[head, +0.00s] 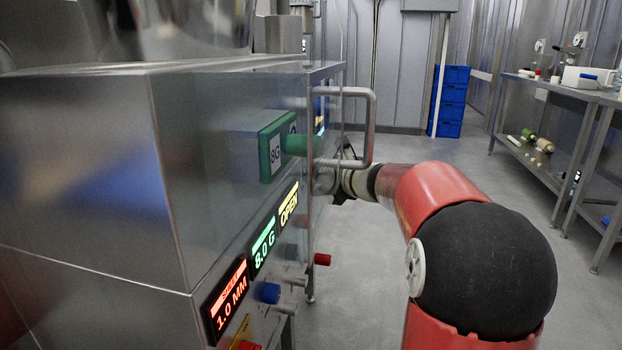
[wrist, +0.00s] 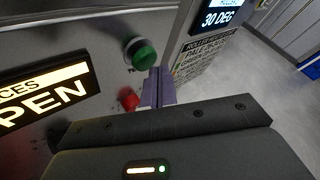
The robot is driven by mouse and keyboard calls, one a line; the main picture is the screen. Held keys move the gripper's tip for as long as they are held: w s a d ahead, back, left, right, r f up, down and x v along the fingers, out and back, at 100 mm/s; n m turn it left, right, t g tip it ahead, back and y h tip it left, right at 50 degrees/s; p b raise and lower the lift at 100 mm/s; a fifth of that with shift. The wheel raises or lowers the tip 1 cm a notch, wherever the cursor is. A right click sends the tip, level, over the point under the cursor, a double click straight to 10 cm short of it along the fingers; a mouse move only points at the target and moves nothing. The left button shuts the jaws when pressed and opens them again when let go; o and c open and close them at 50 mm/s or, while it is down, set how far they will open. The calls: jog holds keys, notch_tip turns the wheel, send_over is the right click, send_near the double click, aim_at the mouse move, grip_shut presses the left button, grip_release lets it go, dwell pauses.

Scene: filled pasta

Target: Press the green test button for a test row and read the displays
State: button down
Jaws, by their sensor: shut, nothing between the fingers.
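A round green button (wrist: 145,56) with a pale collar sits on the grey machine panel in the wrist view. My gripper (wrist: 157,74) is shut and empty, its purple fingertips close beside the button's lower right edge; I cannot tell whether they touch. In the head view my arm reaches the machine's far side, and the fingertips and button are hidden. The displays there read red "1.0 MM" (head: 230,300), green "8.0 G" (head: 263,245) and yellow "OPEN" (head: 289,207). In the wrist view, one display reads "30 DEG" (wrist: 217,16) and the yellow one (wrist: 42,97) is partly cut off.
A red button (wrist: 130,100) lies just below the green one. Blue crates (head: 449,100) and a shelf table (head: 570,88) stand beyond open floor.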

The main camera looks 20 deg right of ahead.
jog(key=shift+s+d, duration=0.2)
jog(key=shift+d, duration=0.05)
jog(key=s+d, duration=0.2)
jog(key=d, duration=0.2)
jog(key=shift+s+d, duration=0.1)
jog(key=shift+s, duration=0.3)
dwell(0.7)
